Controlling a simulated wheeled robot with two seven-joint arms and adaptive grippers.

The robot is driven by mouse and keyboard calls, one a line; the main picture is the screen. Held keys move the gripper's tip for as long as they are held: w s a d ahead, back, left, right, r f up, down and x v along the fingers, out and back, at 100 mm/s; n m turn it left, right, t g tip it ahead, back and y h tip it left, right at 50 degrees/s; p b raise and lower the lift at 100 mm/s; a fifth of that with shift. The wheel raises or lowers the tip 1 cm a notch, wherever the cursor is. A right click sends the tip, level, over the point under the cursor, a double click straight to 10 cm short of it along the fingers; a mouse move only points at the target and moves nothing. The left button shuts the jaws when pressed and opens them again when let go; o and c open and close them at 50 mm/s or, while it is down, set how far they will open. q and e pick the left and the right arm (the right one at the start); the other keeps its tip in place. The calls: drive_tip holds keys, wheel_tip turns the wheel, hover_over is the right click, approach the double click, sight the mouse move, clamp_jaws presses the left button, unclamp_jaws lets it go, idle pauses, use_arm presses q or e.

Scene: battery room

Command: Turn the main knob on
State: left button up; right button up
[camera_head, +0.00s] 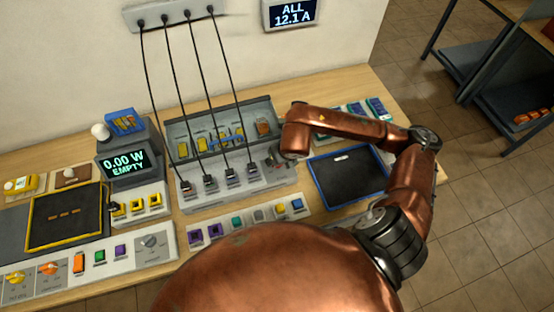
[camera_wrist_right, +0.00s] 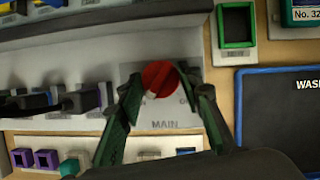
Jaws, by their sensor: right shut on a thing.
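The main knob (camera_wrist_right: 159,76) is red and round, on a grey plate lettered MAIN in the right wrist view. The small marks beside it are partly covered, so I cannot read its setting. My right gripper (camera_wrist_right: 160,86) has its two green-edged fingers on either side of the knob and is shut on it. In the head view this gripper (camera_head: 279,160) is at the right end of the grey charging panel (camera_head: 240,182), largely under my arm, and the knob is hard to make out there. My left gripper is not in view.
Several black cables run from the wall strip to plugs (camera_head: 209,182) on the panel. A blue-rimmed black tray (camera_head: 347,176) lies right of the panel. A display (camera_head: 127,163) reads 0.00 W EMPTY; a wall display (camera_head: 291,13) reads ALL 12.1 A.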

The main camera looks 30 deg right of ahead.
drive_tip(key=shift+a+m+h+b, duration=0.1)
drive_tip(key=shift+m+h+b, duration=0.25)
drive_tip(key=shift+m, duration=0.55)
drive_tip(key=o, duration=1.2)
drive_tip(key=shift+c, duration=0.2)
drive_tip(key=shift+r, duration=0.1)
drive_tip(key=v, duration=1.1)
drive_tip(key=shift+r, duration=0.4)
drive_tip(key=shift+s+a, duration=0.1)
